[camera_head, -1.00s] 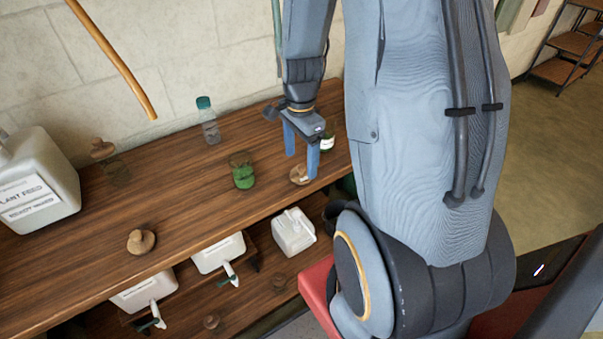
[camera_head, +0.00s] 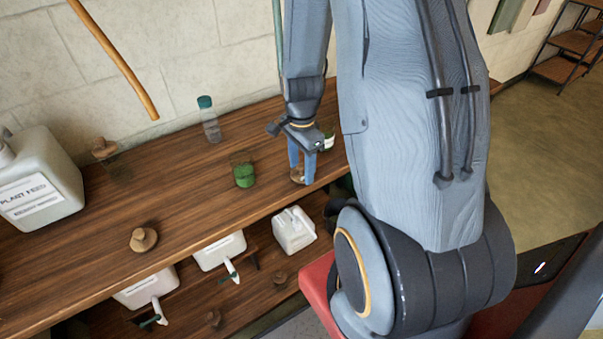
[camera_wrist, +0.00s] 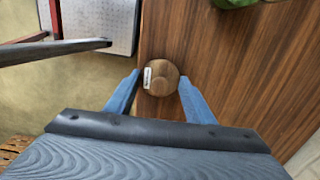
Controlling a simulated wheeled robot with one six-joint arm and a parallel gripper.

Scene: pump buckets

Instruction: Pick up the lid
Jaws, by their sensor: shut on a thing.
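A round brown cork-like lid (camera_head: 297,176) with a small white label is on the wooden shelf near its right front edge. In the wrist view the lid (camera_wrist: 161,82) sits between the two blue fingertips. My gripper (camera_head: 302,179) points down at the shelf and is shut on the lid, with one finger on each side; it also shows in the wrist view (camera_wrist: 160,77). The lid appears to be still at shelf height. In the head view the fingers partly hide it.
A green-filled jar (camera_head: 244,175) stands left of my gripper, and another jar (camera_head: 327,137) is close behind it. Another lid (camera_head: 143,239), a capped bottle (camera_head: 209,120) and a plant-feed canister (camera_head: 40,185) stand further left.

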